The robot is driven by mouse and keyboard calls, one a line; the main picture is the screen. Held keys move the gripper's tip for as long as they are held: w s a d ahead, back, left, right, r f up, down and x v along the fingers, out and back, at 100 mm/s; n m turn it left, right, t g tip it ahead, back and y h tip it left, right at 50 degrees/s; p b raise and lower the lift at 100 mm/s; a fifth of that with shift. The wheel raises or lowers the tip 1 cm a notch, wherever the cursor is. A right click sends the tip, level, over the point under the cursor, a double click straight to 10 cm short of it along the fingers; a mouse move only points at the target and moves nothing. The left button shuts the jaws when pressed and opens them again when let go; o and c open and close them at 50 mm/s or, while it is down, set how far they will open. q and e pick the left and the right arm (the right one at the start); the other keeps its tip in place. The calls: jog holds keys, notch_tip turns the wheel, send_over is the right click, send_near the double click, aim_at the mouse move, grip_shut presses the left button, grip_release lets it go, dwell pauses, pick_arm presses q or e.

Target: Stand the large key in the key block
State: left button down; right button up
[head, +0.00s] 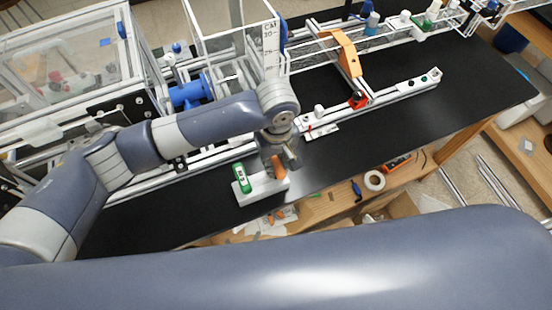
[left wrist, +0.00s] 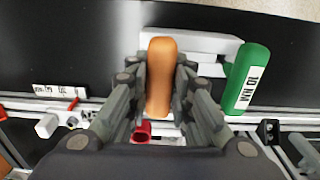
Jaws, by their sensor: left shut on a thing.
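My left gripper (head: 284,158) is shut on an orange handle (left wrist: 160,75), which I take to be the large key. The handle also shows in the head view (head: 278,170), just over the right part of the white key block (head: 262,192). In the left wrist view the handle lies between both fingers, in front of the white block (left wrist: 200,42). A green key marked 10 NM (head: 242,177) stands in the left part of the block; it also shows in the left wrist view (left wrist: 247,80). The orange key's lower end is hidden, so I cannot tell whether it is in the block.
The block stands near the front edge of the black table (head: 420,115). A white rail (head: 385,95) with an orange bracket (head: 348,54) lies to the right. A clear-panelled frame (head: 75,60) stands at the left. A tape roll (head: 374,181) lies below the edge.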

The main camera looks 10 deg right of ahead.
pick_arm(q)
jog(key=shift+f, duration=0.4)
jog(key=c, duration=1.3)
grip_release()
jog(key=shift+c, duration=0.2)
jog(key=shift+r, duration=0.15)
notch_tip(320, 180, up, 12)
jog(key=shift+s, duration=0.15)
